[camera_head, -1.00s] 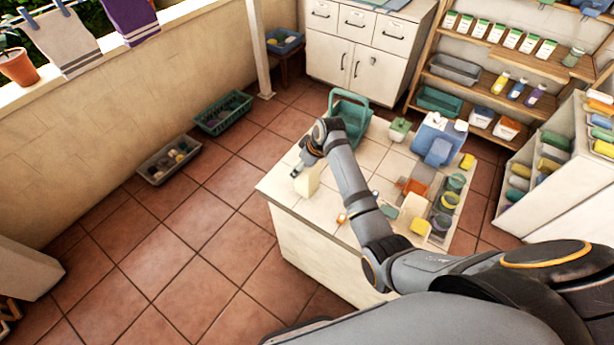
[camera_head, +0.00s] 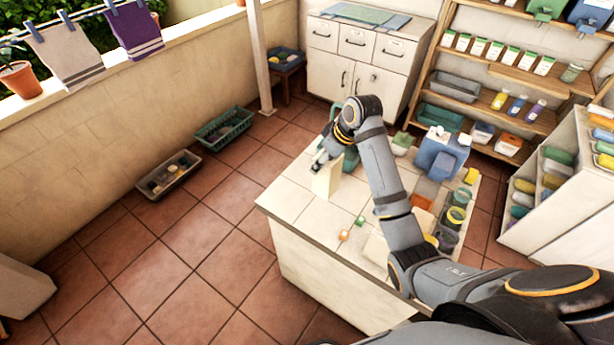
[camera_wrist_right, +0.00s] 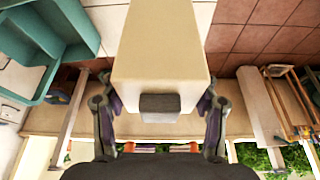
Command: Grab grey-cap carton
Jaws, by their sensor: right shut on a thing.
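The cream carton (camera_head: 327,178) is in my right gripper (camera_head: 322,160), over the near-left part of the tiled counter (camera_head: 283,203). In the right wrist view the carton (camera_wrist_right: 162,45) stands between the two fingers (camera_wrist_right: 160,112), with its grey cap (camera_wrist_right: 160,103) facing the camera. The fingers are shut on its two sides. The carton looks roughly upright; I cannot tell for sure how far its base is above the counter. My left gripper is not in view.
A blue container (camera_head: 440,152), a small green-topped box (camera_head: 403,143) and dark jars (camera_head: 447,236) stand on the counter's right side. Small orange (camera_head: 345,235) and green (camera_head: 360,221) items lie near the front. A teal caddy (camera_wrist_right: 55,35) shows beside the carton in the wrist view.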

